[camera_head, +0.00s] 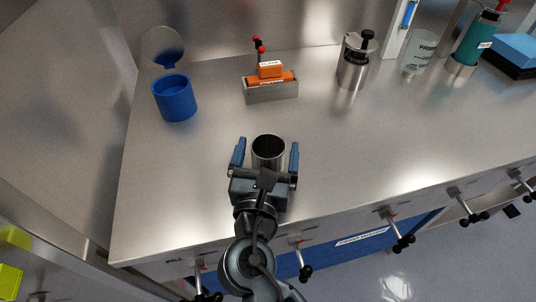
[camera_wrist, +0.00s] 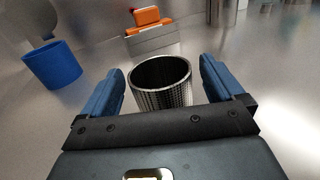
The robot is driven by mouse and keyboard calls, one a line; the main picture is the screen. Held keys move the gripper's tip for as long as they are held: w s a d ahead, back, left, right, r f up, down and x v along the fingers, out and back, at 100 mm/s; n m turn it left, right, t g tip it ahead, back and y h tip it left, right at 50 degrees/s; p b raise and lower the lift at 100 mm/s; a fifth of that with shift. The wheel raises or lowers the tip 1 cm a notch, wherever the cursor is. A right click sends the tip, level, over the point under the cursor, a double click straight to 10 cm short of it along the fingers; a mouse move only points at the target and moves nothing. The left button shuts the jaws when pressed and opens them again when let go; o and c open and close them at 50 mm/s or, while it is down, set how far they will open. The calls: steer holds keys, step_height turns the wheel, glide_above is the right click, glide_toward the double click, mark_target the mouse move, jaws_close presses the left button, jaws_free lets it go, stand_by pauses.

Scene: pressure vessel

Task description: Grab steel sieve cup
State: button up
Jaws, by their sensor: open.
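The steel sieve cup (camera_head: 268,152) stands upright on the steel bench near its front edge, its open top facing up. In the wrist view the cup (camera_wrist: 163,84) shows a perforated wall and a dark inside. My gripper (camera_head: 266,158) is open, with one blue finger on each side of the cup. In the wrist view the fingers of my gripper (camera_wrist: 161,84) flank the cup with a gap visible on both sides. The lower part of the cup is hidden behind the gripper body.
A blue cup (camera_head: 175,98) stands at the back left. A grey holder (camera_head: 271,91) with orange items is behind the sieve cup. A steel vessel (camera_head: 354,65), a clear beaker (camera_head: 418,54) and a teal bottle (camera_head: 474,44) stand at the back right. The bench right of my gripper is clear.

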steer(key=c, duration=1.1)
steer(key=shift+r, duration=0.1)
